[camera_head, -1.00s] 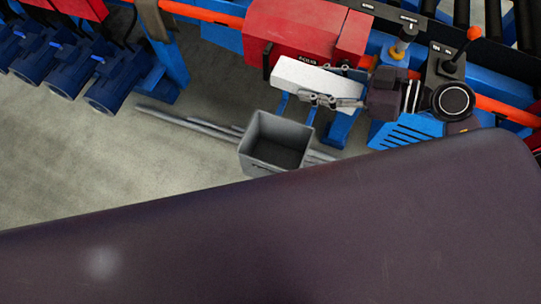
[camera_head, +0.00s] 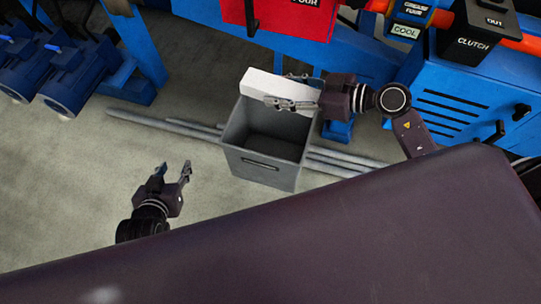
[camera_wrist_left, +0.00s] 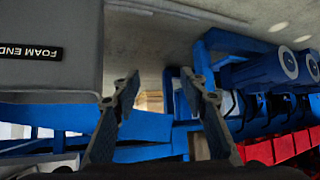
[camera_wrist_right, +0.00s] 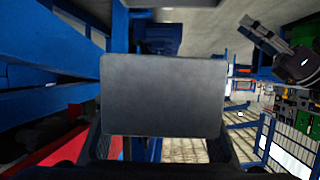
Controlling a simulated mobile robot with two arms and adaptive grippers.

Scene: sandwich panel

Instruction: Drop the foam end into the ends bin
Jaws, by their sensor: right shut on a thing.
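The white foam end (camera_head: 275,88) is a block held in my right gripper (camera_head: 292,92), above the back rim of the ends bin. In the right wrist view the foam end (camera_wrist_right: 163,95) shows as a dark grey face filling the middle, between the fingers. The ends bin (camera_head: 262,168) is an open grey box on the floor; the part of its inside that shows is dark. It also shows in the left wrist view (camera_wrist_left: 50,75), with a label reading "FOAM END". My left gripper (camera_head: 172,172) is open and empty, left of the bin and apart from it.
Grey bars (camera_head: 165,122) lie on the floor behind and beside the bin. Blue machinery (camera_head: 450,95) with red parts (camera_head: 290,15) stands behind. Blue motors (camera_head: 75,75) stand at the left.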

